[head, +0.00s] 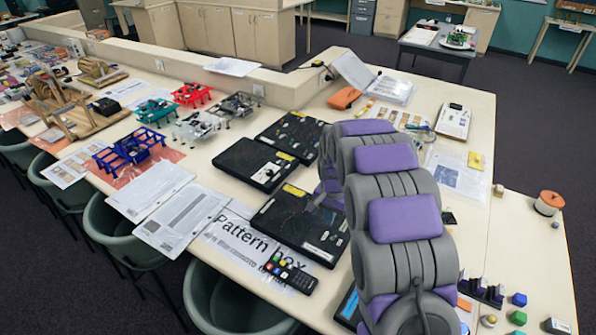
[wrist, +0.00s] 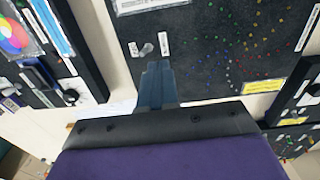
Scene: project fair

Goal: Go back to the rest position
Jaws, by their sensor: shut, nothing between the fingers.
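My gripper (wrist: 157,78) is shut and empty in the wrist view. Its fingers point at a black panel (wrist: 205,50) marked with coloured dots, and a small gap or contact with it cannot be told. In the head view my grey and purple arm reaches forward over the table (head: 480,120) and hides most of the gripper. A black box (head: 285,222) lies just left of the arm, partly covered by it.
Two more black boxes (head: 252,165) (head: 292,136) lie behind. A "Pattern box" sheet (head: 235,232) and a remote-like device (head: 290,273) lie in front. Blue, teal and red frames (head: 136,147) stand at left. Green chairs (head: 118,232) line the near edge. Coloured blocks (head: 517,299) stand at lower right.

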